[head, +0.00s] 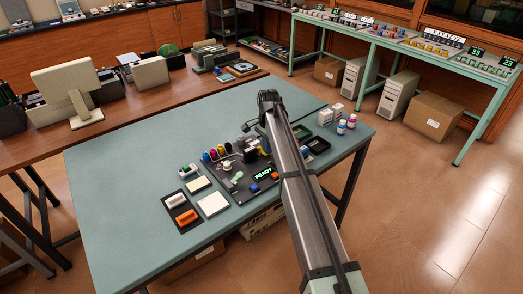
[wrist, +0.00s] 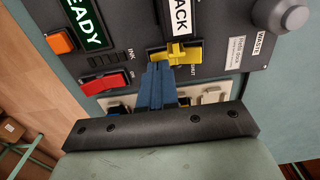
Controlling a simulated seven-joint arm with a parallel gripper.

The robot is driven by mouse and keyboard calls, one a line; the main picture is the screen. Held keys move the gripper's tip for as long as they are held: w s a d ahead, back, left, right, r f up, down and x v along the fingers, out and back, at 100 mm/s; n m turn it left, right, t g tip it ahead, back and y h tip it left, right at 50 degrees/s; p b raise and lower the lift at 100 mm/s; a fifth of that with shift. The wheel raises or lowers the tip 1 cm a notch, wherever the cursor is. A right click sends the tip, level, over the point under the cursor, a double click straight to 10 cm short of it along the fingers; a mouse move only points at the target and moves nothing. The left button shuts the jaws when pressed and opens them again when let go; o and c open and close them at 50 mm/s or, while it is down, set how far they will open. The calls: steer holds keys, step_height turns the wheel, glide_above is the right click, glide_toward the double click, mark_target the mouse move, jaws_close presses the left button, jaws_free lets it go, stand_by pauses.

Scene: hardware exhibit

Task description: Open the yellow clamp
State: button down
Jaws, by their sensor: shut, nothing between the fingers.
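The fingertips are right at the near edge of the clamp. I cannot tell whether they touch it. In the head view my arm covers this part of the panel, and the fingers cannot be made out.
A red rocker switch (wrist: 105,83), an orange button (wrist: 60,42) and a lit READY display (wrist: 87,22) sit left of the clamp. A grey knob (wrist: 292,15) is at the right. The panel stands on a teal table (head: 110,185) with white and dark trays around it.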

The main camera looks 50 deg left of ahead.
stand_by(0.3)
steer(key=shift+r, duration=3.4)
